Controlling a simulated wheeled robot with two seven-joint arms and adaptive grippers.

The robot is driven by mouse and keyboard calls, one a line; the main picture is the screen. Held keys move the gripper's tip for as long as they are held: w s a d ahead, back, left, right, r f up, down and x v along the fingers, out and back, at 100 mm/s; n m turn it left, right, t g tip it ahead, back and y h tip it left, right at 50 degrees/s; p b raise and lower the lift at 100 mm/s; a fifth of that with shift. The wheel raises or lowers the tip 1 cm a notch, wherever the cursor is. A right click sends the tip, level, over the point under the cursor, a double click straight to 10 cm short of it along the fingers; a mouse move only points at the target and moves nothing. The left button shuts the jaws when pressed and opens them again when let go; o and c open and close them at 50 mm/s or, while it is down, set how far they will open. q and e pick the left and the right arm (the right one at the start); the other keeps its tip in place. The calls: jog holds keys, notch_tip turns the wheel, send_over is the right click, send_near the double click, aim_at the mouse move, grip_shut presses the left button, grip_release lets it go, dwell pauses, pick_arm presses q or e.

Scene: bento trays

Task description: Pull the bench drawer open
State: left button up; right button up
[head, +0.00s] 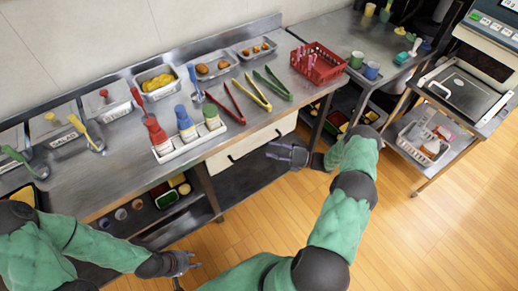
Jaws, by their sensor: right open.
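The bench drawer has a pale cream front (245,146) below the steel bench top, in the middle of the head view.
The bench top (240,139) carries a bottle caddy (190,146), several tongs and a red basket (318,64). A dark lower shelf (245,183) with food containers to its left lies beneath. A cart (462,150) stands at right. The wooden floor (420,235) is clear.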

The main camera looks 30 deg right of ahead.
aim_at(259, 148)
jog(key=shift+b+x, duration=0.45)
jog(key=shift+x, duration=2.55)
grip_shut()
